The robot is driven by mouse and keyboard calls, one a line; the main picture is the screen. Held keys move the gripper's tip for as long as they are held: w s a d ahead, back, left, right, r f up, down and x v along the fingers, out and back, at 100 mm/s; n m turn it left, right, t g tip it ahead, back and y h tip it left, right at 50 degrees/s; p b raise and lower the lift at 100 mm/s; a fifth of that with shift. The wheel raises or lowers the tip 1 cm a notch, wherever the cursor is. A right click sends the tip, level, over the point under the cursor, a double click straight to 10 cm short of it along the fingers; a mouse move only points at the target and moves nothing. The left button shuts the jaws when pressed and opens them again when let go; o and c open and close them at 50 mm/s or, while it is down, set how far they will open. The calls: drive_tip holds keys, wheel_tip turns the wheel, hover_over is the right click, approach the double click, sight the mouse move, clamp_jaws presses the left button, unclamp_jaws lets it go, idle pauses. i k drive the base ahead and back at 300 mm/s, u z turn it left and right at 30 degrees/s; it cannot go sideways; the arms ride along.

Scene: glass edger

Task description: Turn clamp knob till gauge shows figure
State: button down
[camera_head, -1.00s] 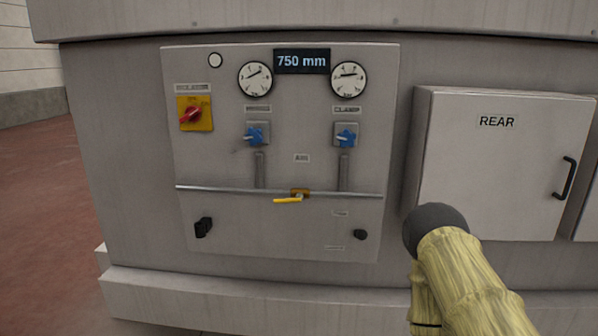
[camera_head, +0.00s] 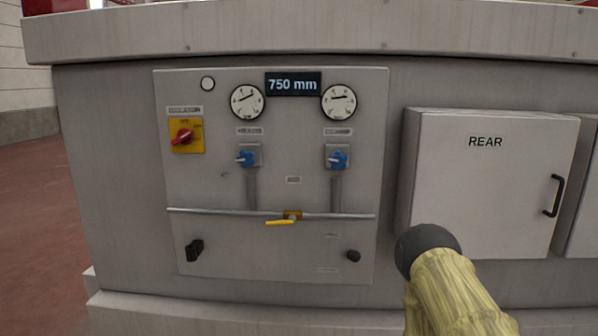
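The blue clamp knob (camera_head: 338,160) is on the right side of the grey control panel, under a small label that is too blurred to read here. The clamp gauge (camera_head: 338,102), a round white dial with a dark needle, is above it. The needle points roughly left, and its figures are too small to read. A dark display (camera_head: 293,84) between the two gauges reads "750 mm". My gripper is not in view. Part of my arm, yellowish with a dark rounded end, shows at lower right, apart from the panel.
A second blue knob (camera_head: 246,158) and gauge (camera_head: 247,101) are to the left. A red switch on a yellow plate (camera_head: 186,135) is at far left. A pipe with a yellow lever (camera_head: 280,222) crosses below the knobs. A "REAR" cabinet (camera_head: 490,185) juts out at right.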

sight(338, 159)
drive_tip(key=z, duration=2.4)
drive_tip(key=k, duration=1.1)
drive_tip(key=u, duration=1.7)
drive_tip(key=i, duration=0.45)
drive_tip(key=z, duration=0.1)
